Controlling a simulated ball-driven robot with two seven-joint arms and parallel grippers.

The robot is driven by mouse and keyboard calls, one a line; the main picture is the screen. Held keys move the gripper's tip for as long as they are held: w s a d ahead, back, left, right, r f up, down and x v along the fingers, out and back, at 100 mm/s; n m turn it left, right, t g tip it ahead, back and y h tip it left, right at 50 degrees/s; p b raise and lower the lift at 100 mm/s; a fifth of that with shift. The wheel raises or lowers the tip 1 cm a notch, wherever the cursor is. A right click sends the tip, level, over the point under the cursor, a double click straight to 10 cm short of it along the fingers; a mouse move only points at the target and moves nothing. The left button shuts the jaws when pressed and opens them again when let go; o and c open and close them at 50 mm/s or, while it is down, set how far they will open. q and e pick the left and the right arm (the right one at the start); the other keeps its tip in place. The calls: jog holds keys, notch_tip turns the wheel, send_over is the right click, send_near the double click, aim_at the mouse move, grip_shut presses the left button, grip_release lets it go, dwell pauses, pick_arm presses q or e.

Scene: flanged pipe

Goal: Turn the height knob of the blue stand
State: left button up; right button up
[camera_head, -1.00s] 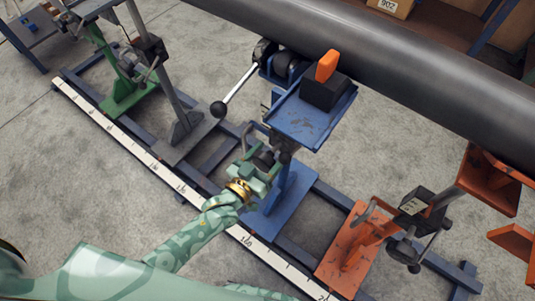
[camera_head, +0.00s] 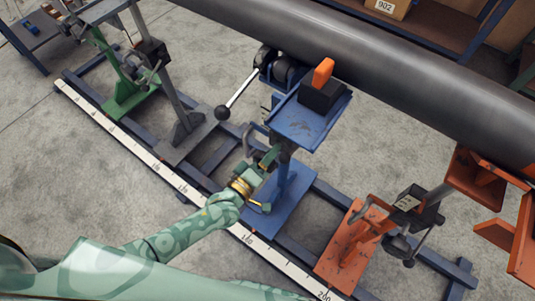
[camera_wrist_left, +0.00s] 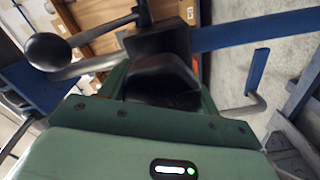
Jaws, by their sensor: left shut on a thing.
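The blue stand (camera_head: 303,128) stands in the middle of the head view, with a flat blue tray on top, a post and a blue base plate (camera_head: 290,205). My left gripper (camera_head: 268,158) is at the side of its post, just below the tray. In the left wrist view the fingers (camera_wrist_left: 160,85) are shut on a dark knob (camera_wrist_left: 160,72). The knob is mostly hidden by my gripper in the head view. My right gripper is not in view.
A ball-ended lever (camera_head: 236,95) sticks out left of the tray. A black block with an orange top (camera_head: 322,75) sits on the tray. Green (camera_head: 125,100) and orange (camera_head: 345,245) stands flank it along a measuring strip (camera_head: 165,172).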

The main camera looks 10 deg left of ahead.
pick_arm(q)
jog(key=shift+f+n, duration=0.15)
jog(key=shift+n, duration=1.45)
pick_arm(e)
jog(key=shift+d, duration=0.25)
pick_arm(q)
jog(key=shift+n, duration=0.3)
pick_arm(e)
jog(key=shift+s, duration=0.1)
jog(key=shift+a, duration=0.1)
pick_arm(q)
jog(key=o, duration=1)
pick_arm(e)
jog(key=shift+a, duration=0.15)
pick_arm(q)
jog(key=shift+p+v, duration=1.7)
jog(key=shift+v, duration=6.55)
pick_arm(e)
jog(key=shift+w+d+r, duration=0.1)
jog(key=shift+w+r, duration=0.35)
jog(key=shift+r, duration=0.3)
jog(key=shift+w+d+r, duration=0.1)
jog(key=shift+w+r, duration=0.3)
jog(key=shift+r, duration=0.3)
pick_arm(q)
jog(key=shift+w, duration=0.1)
